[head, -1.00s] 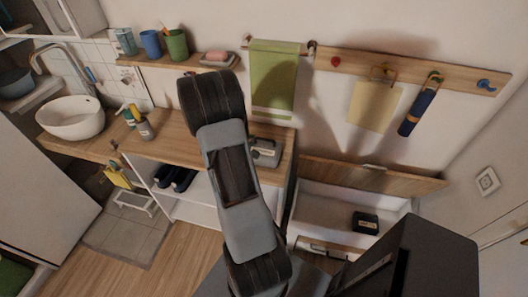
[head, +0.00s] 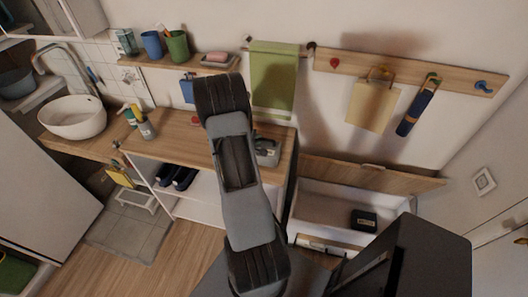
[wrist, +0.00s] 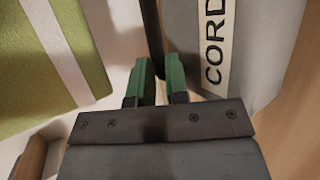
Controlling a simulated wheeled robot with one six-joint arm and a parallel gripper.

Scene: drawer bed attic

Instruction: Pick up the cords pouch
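The cords pouch (head: 267,150) is a grey block-like pouch with a pale label, on the wooden counter just right of my arm in the head view. In the wrist view the grey pouch (wrist: 268,60) fills the upper right, its label reading "CORD" with the rest cut off. My gripper (wrist: 160,80) shows two green fingertips with a narrow gap between them, beside the pouch's left side. A dark strip runs down towards the gap; I cannot tell whether it lies between the fingers. No grip on the pouch shows. In the head view my arm hides the gripper.
A green towel (head: 273,75) hangs behind the counter (head: 185,135) and shows close by on the left in the wrist view. Bottles (head: 145,127) and a basin (head: 72,118) stand left. An open drawer (head: 325,208) at right holds a black labelled box (head: 364,220).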

